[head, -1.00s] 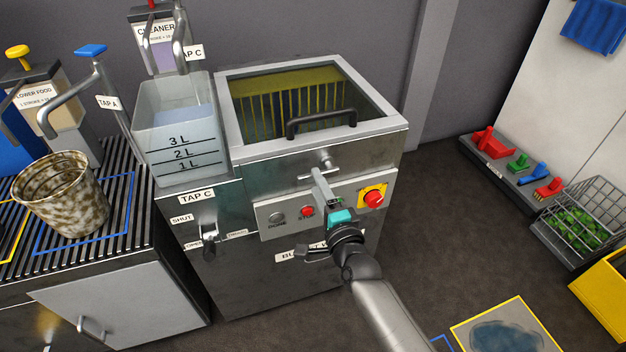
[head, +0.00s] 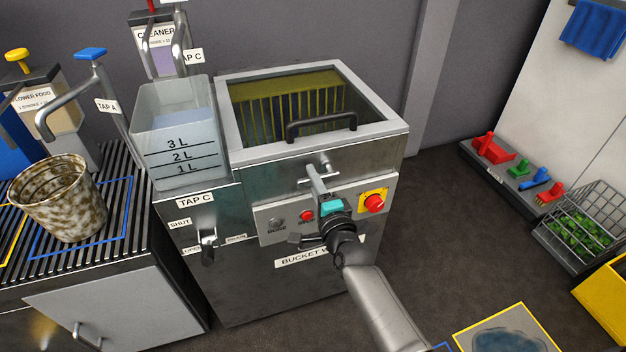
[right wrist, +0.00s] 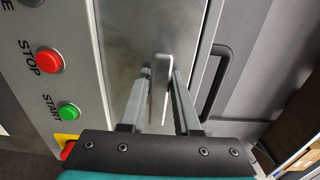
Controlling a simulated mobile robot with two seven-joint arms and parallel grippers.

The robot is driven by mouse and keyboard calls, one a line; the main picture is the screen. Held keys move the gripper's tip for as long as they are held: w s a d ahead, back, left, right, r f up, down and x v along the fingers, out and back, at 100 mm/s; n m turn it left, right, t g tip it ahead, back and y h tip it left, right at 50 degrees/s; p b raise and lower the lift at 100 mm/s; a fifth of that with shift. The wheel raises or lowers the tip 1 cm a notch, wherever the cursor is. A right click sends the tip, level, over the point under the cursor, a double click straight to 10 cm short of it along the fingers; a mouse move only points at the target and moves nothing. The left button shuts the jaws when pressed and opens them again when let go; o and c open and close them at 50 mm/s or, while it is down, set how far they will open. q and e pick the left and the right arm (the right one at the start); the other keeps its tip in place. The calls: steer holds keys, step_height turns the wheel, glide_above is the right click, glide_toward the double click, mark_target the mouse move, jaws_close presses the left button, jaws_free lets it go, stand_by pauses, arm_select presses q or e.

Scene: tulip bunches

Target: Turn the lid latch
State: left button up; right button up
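The lid latch (head: 326,169) is a metal bar handle on the upper front of the steel bucket washer (head: 270,165), below the lid. It lies roughly level across the front. My right gripper (head: 317,184) reaches it from the front. In the right wrist view the latch (right wrist: 159,88) stands between the two spread fingers of my right gripper (right wrist: 158,104), with a gap visible beside it. The lid (head: 240,148) with its black handle (head: 320,122) is down. My left gripper is not in view.
Just below the latch is a control panel with a red stop button (head: 306,216) and a red knob on yellow (head: 374,203). The green start button (right wrist: 68,111) shows in the right wrist view. A clear measuring tank (head: 175,130) stands left of the washer.

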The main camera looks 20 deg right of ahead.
jaws_close()
stand_by(1.0)
